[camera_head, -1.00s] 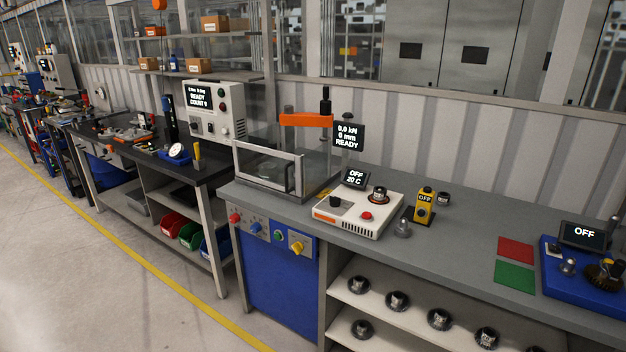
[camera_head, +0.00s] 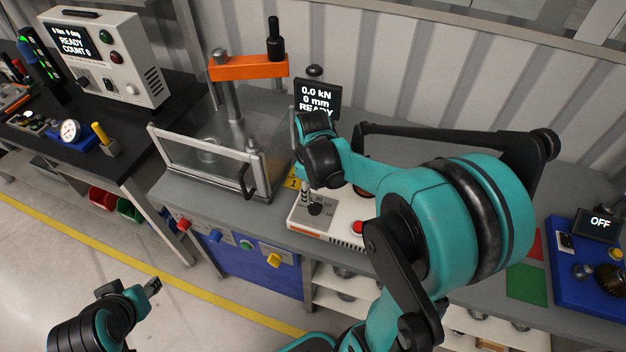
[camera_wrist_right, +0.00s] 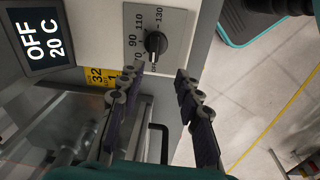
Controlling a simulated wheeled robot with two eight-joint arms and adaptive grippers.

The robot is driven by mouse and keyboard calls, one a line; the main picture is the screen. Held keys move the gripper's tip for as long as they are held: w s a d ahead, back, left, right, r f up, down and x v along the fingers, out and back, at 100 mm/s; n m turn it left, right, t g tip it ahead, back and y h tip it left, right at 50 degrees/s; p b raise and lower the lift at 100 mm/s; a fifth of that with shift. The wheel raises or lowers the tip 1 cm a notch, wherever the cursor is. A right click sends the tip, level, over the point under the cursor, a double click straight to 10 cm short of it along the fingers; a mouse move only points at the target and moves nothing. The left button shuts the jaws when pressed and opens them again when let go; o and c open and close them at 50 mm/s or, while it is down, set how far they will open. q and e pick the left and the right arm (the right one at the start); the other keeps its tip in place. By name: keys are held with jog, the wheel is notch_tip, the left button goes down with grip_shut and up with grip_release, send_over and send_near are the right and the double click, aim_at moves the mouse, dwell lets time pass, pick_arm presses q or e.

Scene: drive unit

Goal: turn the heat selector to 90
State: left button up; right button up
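The heat selector (camera_wrist_right: 155,42) is a black knob on a grey dial plate (camera_wrist_right: 176,22) printed with 90, 110 and 130. It also shows in the head view (camera_head: 315,208) on the white heater box (camera_head: 335,231). The knob's exact setting is hard to read. My right gripper (camera_wrist_right: 157,74) is open and empty, its fingertips close to the knob, one on either side of its line; contact cannot be told. In the head view my right gripper (camera_head: 306,190) is over the box's left part. The display (camera_wrist_right: 46,36) reads OFF, 20 C. My left gripper (camera_head: 152,287) is low, away from the bench.
A press with a clear guard (camera_head: 200,165) and orange arm (camera_head: 248,67) stands left of the heater. A red button (camera_head: 358,227) is on the box, right of the dial. A green mat (camera_head: 527,284) and blue unit (camera_head: 575,285) lie to the right.

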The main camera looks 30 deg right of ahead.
aim_at(315, 204)
jog(key=shift+w+d+r+n+g+p, duration=0.3)
jog(key=shift+w+d+r+p, duration=0.1)
jog(key=shift+d+p, duration=0.15)
jog(key=shift+s+d+f, duration=0.1)
jog(key=shift+d, duration=0.1)
jog(key=shift+f, duration=0.25)
jog(key=shift+n, duration=0.3)
notch_tip(315, 204, down, 8)
jog(key=shift+d+r+b, duration=0.1)
jog(key=shift+r+b, duration=0.05)
jog(key=shift+b, duration=0.5)
pick_arm(q)
jog(key=shift+s+r, duration=0.25)
jog(key=shift+r, duration=0.45)
pick_arm(e)
grip_shut()
